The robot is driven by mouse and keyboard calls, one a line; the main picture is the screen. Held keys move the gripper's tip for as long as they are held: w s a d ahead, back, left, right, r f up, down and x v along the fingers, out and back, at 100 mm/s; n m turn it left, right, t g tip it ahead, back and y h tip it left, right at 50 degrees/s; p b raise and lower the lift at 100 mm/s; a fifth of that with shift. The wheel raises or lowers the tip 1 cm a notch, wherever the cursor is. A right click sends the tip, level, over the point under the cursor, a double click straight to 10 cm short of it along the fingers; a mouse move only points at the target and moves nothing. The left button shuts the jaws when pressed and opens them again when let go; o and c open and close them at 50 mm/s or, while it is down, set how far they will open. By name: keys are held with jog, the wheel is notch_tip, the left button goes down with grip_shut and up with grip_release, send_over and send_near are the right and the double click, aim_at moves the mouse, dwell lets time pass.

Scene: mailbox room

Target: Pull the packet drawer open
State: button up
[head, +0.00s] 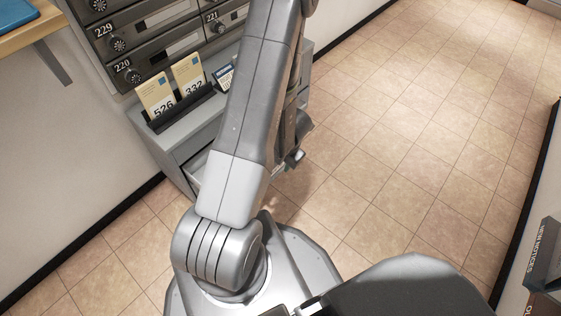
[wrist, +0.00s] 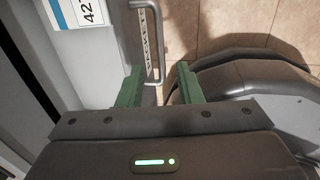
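The grey packet drawer unit (head: 203,129) stands under the mailboxes at the left in the head view.
Number cards 526 (head: 157,98) and 332 (head: 188,75) stand in a dark holder (head: 180,108) on the unit's top. Numbered mailboxes (head: 160,42) rise behind. The tiled floor (head: 410,120) to the right is clear. A notice box (head: 545,258) is at the right edge.

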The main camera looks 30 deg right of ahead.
aim_at(279, 172)
notch_tip(279, 172, up, 8)
jog(key=s+p, duration=0.1)
jog(key=p, duration=0.4)
jog(key=shift+s+d+p, duration=0.2)
jog(key=shift+d+p, duration=0.1)
jog(key=f+b, duration=0.3)
jog(key=f, duration=0.1)
jog(key=w+f+b, duration=0.1)
jog(key=f+b, duration=0.3)
jog(key=f, duration=0.1)
jog(key=w+a+f+b, duration=0.1)
jog(key=f+b, duration=0.3)
jog(key=shift+w+f, duration=0.15)
jog(key=shift+f, duration=0.15)
